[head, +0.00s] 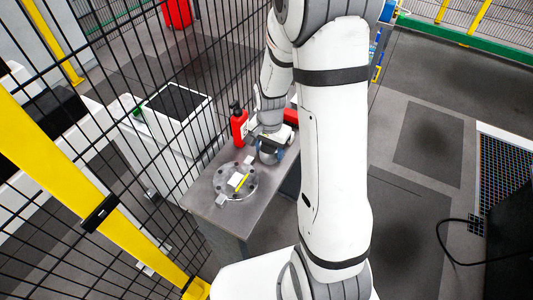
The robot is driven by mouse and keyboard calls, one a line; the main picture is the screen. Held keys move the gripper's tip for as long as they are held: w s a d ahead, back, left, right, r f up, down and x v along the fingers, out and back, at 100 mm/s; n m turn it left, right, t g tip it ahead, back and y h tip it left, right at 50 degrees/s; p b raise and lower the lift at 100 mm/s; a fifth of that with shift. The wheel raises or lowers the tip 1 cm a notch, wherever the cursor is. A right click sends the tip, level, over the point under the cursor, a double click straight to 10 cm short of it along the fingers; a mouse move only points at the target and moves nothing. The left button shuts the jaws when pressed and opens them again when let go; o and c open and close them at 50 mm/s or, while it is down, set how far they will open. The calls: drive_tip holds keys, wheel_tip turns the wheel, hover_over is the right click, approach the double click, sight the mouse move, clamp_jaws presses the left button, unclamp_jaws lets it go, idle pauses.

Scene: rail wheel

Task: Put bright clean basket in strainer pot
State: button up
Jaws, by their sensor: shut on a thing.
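My gripper (271,141) is at the far right part of the small grey table, fingers pointing down, seen small beneath my arm. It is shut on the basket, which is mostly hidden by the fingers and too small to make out. A grey, round, pot-like body (269,156) shows right under the fingers, with bluish parts at its sides. I cannot tell whether it is the strainer pot or part of the basket, nor how far one is inside the other.
A red bottle (239,126) stands behind. Black mesh fencing with a yellow post (75,192) runs along the left.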

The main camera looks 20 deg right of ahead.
sight(269, 158)
drive_tip(key=shift+a+f+p, duration=0.1)
drive_tip(key=shift+f+p, duration=0.2)
drive_tip(key=shift+f, duration=1.8)
drive_tip(key=shift+f, duration=0.2)
drive_tip(key=o, duration=1)
drive_tip(key=shift+o, duration=0.2)
drive_tip(key=shift+r, duration=0.2)
